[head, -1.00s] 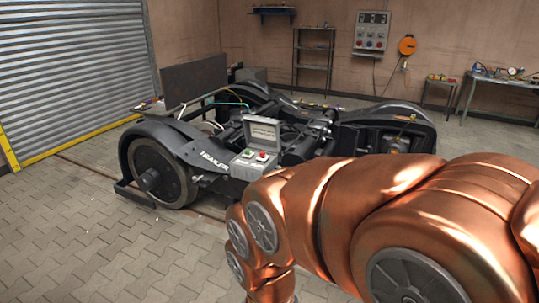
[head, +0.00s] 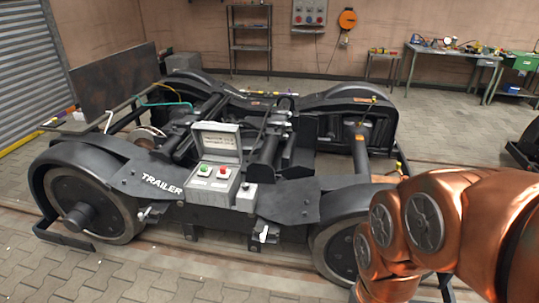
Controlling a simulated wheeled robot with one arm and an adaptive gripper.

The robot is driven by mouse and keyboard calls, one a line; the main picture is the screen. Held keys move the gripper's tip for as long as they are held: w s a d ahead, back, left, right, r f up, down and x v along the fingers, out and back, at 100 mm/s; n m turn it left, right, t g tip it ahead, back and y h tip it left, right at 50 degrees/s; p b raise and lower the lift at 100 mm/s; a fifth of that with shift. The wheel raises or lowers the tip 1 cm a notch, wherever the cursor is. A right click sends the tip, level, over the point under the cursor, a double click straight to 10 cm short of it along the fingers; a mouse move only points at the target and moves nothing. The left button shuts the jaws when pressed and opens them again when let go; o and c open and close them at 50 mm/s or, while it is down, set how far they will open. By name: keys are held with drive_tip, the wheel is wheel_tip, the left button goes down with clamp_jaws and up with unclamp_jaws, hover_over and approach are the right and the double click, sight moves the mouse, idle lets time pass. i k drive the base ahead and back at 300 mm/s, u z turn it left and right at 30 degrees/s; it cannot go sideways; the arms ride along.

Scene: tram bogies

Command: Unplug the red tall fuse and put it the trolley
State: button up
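In the head view a grey control box (head: 213,184) with an open lid sits on the near side of the black tram bogie (head: 150,184) marked TRAILER. A green button and a red button show on its face. I cannot make out a tall red fuse. A small table (head: 383,56) and a workbench (head: 445,53) stand at the back right with small items on them; I cannot tell whether either is the trolley. My copper-coloured arm fills the lower right, and my gripper is outside the picture.
A shelf rack (head: 250,40) and a wall panel (head: 309,13) with an orange reel (head: 347,20) are at the back wall. A dark panel (head: 115,85) stands behind the bogie's left end. Paved floor (head: 130,270) is free in front.

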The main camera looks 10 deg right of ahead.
sight(223, 170)
drive_tip(key=z, duration=0.15)
drive_tip(key=i, duration=1.15)
drive_tip(key=u, duration=1)
drive_tip(key=i, duration=0.95)
drive_tip(key=u, duration=1.05)
